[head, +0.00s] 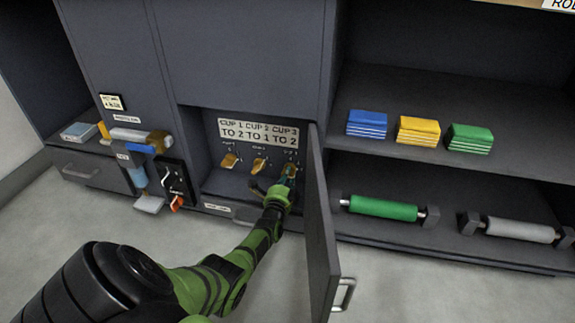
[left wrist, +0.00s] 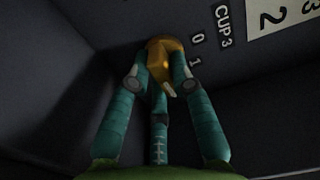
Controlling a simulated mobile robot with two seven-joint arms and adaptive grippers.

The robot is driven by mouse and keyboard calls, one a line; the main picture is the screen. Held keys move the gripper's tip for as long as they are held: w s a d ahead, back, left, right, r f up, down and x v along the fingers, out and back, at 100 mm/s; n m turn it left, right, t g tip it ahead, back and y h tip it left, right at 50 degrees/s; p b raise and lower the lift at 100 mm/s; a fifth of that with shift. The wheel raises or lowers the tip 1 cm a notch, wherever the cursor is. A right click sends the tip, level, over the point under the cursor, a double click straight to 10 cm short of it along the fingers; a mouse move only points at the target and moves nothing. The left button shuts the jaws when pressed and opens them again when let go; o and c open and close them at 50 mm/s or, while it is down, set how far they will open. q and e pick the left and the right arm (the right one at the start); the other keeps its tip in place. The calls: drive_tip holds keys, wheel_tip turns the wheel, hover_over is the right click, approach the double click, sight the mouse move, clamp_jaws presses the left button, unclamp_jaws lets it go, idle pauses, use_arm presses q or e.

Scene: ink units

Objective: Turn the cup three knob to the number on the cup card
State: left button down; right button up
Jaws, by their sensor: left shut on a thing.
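The cup card (head: 258,131) is on the back wall of the open compartment and reads cup 1 to 2, cup 2 to 1, cup 3 to 2. The orange cup three knob (left wrist: 163,52) is beneath its part of the card. In the left wrist view, the marks 0 and 1 show beside this knob; no other number is readable. Its pale pointer tip shows between the fingers. My left gripper (head: 287,174) reaches into the compartment; its teal fingers (left wrist: 157,86) are closed around the knob. My right gripper is not in view.
The cup one knob (head: 230,160) and cup two knob (head: 259,165) are left of the gripper. The open door (head: 320,225) stands close on the right of my arm. Shelves farther right hold coloured packs (head: 418,131) and a green roller (head: 383,208).

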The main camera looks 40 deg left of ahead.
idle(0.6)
use_arm(q)
drive_tip(key=c, duration=1.1)
unclamp_jaws()
drive_tip(key=shift+s+d, duration=0.1)
drive_tip(key=shift+s+d, duration=0.15)
drive_tip(key=shift+s, duration=0.05)
drive_tip(key=v, duration=1.1)
drive_tip(key=shift+s, duration=0.2)
